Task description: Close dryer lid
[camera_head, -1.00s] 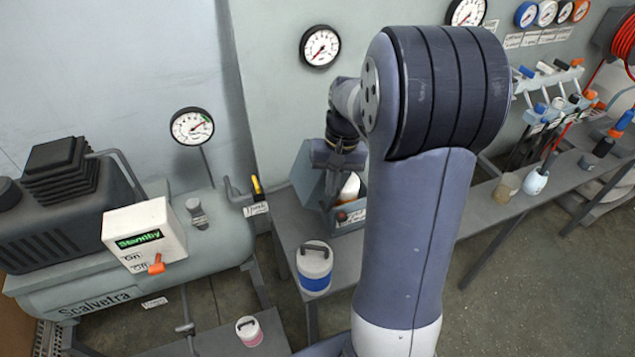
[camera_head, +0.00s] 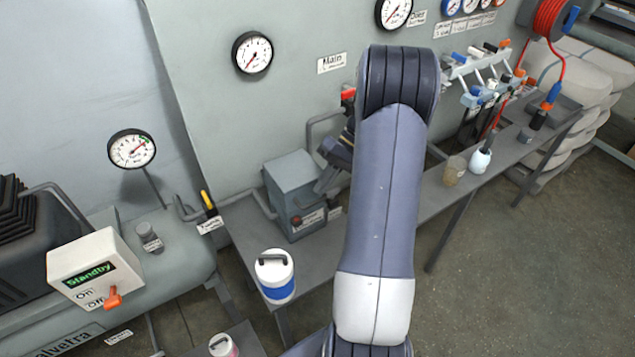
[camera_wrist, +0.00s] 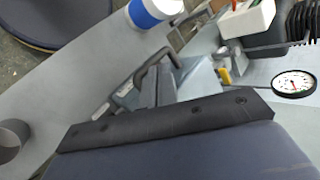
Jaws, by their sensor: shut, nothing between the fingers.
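The dryer (camera_head: 290,205) is a grey box with a dark red knob and a white label on its front. It stands on the grey bench, left of my arm in the head view. Its lid (camera_head: 288,168) lies flat over the top and looks closed, with no inside showing. My gripper (camera_head: 323,183) is shut and empty, beside the right side of the dryer. I cannot tell whether it touches the box. My arm hides part of the gripper and the area behind it. The wrist view shows part of the gripper (camera_wrist: 150,88).
A white and blue canister (camera_head: 274,276) stands on the bench in front of the dryer. Pipes run along the wall behind. A control box (camera_head: 95,270) reading Standby is at the left. Cups (camera_head: 480,160) stand farther right along the bench.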

